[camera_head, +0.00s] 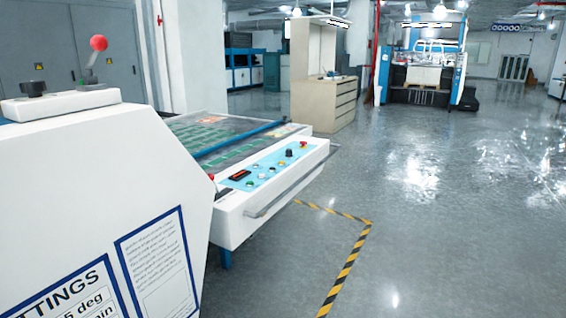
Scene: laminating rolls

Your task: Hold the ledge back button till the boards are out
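A light blue control panel (262,171) lies along the sloped front edge of the white laminating machine (100,180). It carries several small buttons, a black knob (289,153) and a dark display (240,175). I cannot read which one is the ledge back button. Green boards (205,138) lie flat on the machine's bed behind the panel, beside a dark blue bar (235,138). Neither of my grippers is in view.
A red ball-topped lever (98,44) stands on the machine's housing at the left. Yellow-black floor tape (350,262) marks a corner before the panel. A beige drawer cabinet (325,100) and a blue-white machine (425,75) stand farther back. The grey floor at right is clear.

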